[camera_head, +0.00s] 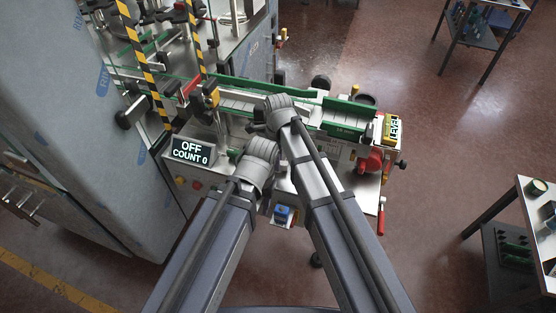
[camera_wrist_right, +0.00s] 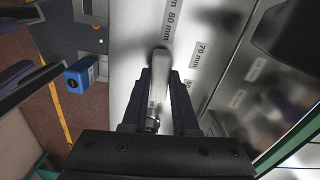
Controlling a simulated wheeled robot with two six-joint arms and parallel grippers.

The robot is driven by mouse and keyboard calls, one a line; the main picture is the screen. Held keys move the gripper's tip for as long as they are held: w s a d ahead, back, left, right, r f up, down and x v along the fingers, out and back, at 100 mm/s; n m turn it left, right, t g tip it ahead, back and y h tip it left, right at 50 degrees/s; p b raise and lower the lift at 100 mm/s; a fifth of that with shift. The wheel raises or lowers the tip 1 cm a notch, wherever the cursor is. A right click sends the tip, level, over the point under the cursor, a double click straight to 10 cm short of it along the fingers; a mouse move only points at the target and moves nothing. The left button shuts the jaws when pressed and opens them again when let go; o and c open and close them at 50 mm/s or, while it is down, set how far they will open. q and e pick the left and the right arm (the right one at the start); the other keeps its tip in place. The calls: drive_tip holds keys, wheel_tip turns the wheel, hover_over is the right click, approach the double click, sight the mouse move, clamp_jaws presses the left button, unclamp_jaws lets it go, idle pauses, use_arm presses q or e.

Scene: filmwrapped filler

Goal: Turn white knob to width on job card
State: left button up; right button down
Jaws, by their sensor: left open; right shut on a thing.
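The white knob (camera_wrist_right: 159,72) is a pale bar-shaped handle between the fingers of my right gripper (camera_wrist_right: 165,85) in the right wrist view. The gripper is shut on it. The knob's far rounded end lies just below the "80 mm" label (camera_wrist_right: 173,18). The "70 mm" label (camera_wrist_right: 201,55) is to its right. In the head view my right gripper (camera_head: 277,110) is over the machine's front and hides the knob. My left gripper (camera_head: 258,158) is lower, in front of the machine, open, its fingers mostly hidden. I cannot make out a job card.
A display (camera_head: 191,151) reads "OFF COUNT 0". A blue box-shaped control (camera_wrist_right: 81,75) sits left of the knob's panel. A red knob (camera_head: 369,163) and a "LEVEL" label (camera_head: 393,128) are at the machine's right end. Open floor lies to the right.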

drive_tip(key=shift+m, duration=0.6)
drive_tip(key=c, duration=0.7)
unclamp_jaws()
drive_tip(key=shift+r, duration=0.1)
wheel_tip(320, 180, up, 8)
drive_tip(key=p, duration=0.8)
drive_tip(key=shift+f, duration=0.2)
